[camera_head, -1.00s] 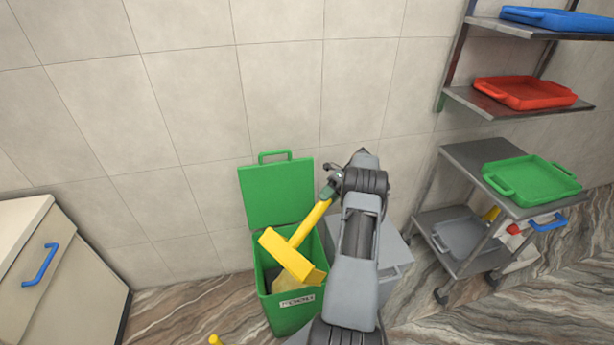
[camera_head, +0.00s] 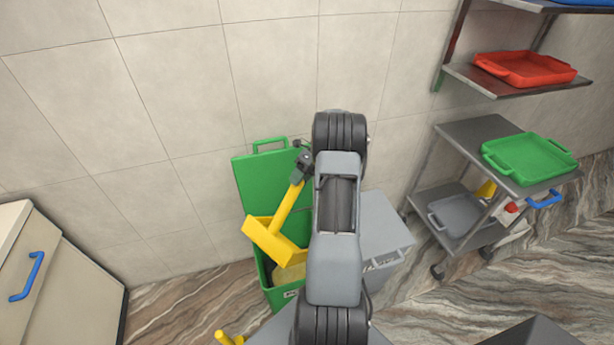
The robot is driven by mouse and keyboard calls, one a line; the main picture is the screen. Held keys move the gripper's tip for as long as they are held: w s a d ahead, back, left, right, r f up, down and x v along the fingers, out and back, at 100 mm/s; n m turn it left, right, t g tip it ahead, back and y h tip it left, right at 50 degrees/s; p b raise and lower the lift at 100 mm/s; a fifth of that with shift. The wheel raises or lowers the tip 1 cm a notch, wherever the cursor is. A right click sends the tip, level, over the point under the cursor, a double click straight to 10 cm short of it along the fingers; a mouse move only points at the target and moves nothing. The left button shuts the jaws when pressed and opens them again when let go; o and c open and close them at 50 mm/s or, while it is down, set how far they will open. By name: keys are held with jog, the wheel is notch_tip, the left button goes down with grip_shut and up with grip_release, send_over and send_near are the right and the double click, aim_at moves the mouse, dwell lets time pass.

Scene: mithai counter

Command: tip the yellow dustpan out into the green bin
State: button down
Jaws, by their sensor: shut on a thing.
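The yellow dustpan (camera_head: 270,238) hangs tilted over the green bin, its pan end low and its handle rising to the upper right. My gripper (camera_head: 300,173) is shut on the top of the handle. The green bin (camera_head: 281,297) stands on the floor with its green lid (camera_head: 262,180) raised against the wall. The pan covers part of the bin's opening. Something tan shows in the opening below the pan; I cannot tell what it is. My arm hides the bin's right side.
A grey bin (camera_head: 385,228) stands right of the green one. A steel trolley (camera_head: 470,140) with a green tray (camera_head: 528,158) is at the right, under a shelf with a red tray (camera_head: 525,68). A cabinet (camera_head: 70,265) is at the left. A yellow handle (camera_head: 226,338) shows at the bottom edge.

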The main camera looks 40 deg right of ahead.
jog(key=a+h+b, duration=0.1)
jog(key=a, duration=0.2)
jog(key=a+r+h+b, duration=0.1)
jog(key=a+b, duration=0.1)
jog(key=a, duration=0.1)
jog(key=a+r+h+b, duration=0.1)
jog(key=a, duration=0.3)
jog(key=shift+s+r, duration=0.25)
jog(key=shift+s, duration=0.15)
jog(key=a+f+h+p, duration=0.1)
jog(key=a+h, duration=0.5)
jog(key=a, duration=0.7)
jog(key=shift+s+a+f+n+p, duration=0.25)
jog(key=shift+s+f+n+p, duration=0.05)
jog(key=shift+s+f+p, duration=0.15)
